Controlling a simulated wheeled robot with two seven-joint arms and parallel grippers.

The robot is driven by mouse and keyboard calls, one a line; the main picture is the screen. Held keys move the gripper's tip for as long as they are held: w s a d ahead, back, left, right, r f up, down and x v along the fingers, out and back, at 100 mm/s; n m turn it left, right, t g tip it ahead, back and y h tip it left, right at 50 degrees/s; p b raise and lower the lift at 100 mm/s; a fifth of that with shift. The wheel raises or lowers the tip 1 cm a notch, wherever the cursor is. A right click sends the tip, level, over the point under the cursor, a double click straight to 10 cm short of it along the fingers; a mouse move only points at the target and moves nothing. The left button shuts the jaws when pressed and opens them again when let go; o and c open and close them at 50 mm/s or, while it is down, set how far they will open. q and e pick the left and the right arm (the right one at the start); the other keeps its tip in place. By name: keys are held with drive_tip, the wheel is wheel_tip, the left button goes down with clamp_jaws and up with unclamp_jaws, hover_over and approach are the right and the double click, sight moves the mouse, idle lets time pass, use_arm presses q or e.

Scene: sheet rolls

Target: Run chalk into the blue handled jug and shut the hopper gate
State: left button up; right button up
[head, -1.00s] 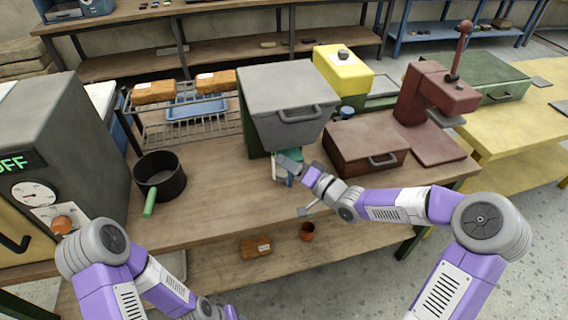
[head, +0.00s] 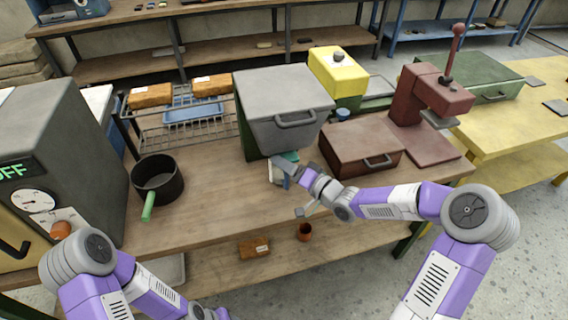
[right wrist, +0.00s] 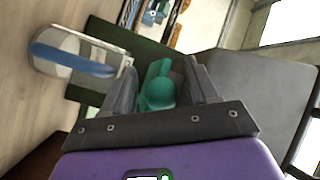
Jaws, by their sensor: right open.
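The grey hopper (head: 262,118) stands on the wooden bench with its lid down. A teal gate handle (right wrist: 157,90) is under it; in the head view only a bit of teal shows behind my fingers. My right gripper (right wrist: 162,82) is open, with its two fingers on either side of the teal handle. I cannot tell whether they touch it. The pale jug with a blue handle (right wrist: 72,60) stands on the bench beside the gripper. In the head view it is mostly hidden behind my gripper. Its contents are hidden. My left arm shows at the lower left, its gripper out of view.
A dark pot (head: 172,190) with a green handle stands left of the hopper. A dark red box (head: 350,155) and a lever press (head: 410,105) stand to the right. A wire rack (head: 165,135) is behind. The bench front between pot and right arm is clear.

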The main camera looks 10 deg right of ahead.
drive_tip(key=p+v, duration=0.2)
drive_tip(key=v, duration=0.5)
drive_tip(key=shift+c, duration=0.4)
idle(5.2)
